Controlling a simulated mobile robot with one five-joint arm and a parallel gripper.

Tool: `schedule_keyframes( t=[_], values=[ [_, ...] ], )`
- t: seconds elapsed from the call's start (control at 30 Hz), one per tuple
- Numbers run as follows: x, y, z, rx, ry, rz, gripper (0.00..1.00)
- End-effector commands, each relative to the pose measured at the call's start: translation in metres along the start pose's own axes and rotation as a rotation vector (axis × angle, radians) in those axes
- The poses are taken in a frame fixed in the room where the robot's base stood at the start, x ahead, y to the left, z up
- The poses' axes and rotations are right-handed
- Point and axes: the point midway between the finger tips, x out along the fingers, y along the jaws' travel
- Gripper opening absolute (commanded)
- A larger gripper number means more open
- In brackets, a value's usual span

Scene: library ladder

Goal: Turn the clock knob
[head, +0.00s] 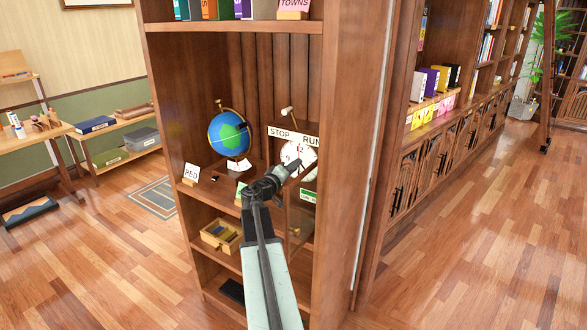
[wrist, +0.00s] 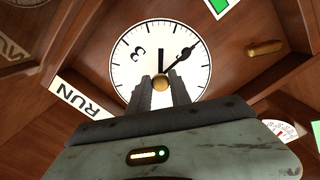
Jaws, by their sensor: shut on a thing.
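The white clock face (head: 299,152) is set in a wooden case on the right of the shelf, under a STOP/RUN sign (head: 281,133). In the wrist view the clock face (wrist: 125,68) fills the upper middle, turned in the picture, with black hands. The brass clock knob (wrist: 160,83) is at its centre. My gripper (wrist: 161,91) has a finger on each side of the knob and is shut on it. In the head view my gripper (head: 291,168) reaches the clock's front and hides its lower left part.
A globe (head: 229,134) stands left of the clock, with a RED card (head: 192,172) beside it. A small wooden box (head: 221,236) is on the shelf below. The bookcase's right side panel (head: 340,150) stands close to my arm. Open floor (head: 460,240) lies right.

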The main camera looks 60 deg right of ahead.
Motion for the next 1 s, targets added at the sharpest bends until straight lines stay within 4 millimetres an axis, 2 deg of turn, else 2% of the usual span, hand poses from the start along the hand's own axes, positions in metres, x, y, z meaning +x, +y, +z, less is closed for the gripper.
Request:
schedule_keyframes(
  t=[0.6, 1.0],
  values=[
    [0.0007, -0.0010, -0.0017, 0.557, 0.003, 0.000, 0.00],
    [0.0007, -0.0015, -0.0018, 0.773, 0.003, 0.000, 0.00]
  ],
)
